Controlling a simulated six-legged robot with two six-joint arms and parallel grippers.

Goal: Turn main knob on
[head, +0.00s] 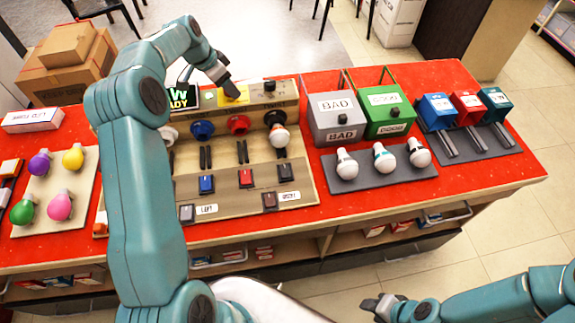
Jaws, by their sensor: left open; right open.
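A beige test console (260,185) stands on the red table, with coloured sockets, switches and labels on its face. A small black knob (269,86) sits on its top right part; I cannot read its label. A yellow plate (236,97) is on the console's top edge. My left gripper (226,90) reaches over the console and points down at this plate, close to it. Its jaws are open, and it hides part of the plate; whether it touches anything there is unclear. My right gripper (374,305) is open and empty in front of the table, low in the view.
A dark screen (181,97) with green text stands behind my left arm. Coloured bulbs lie on a board (83,205) at left. Grey (335,122) and green (388,115) boxes stand right of the console, behind white bulbs. Cardboard boxes (66,62) are at back left.

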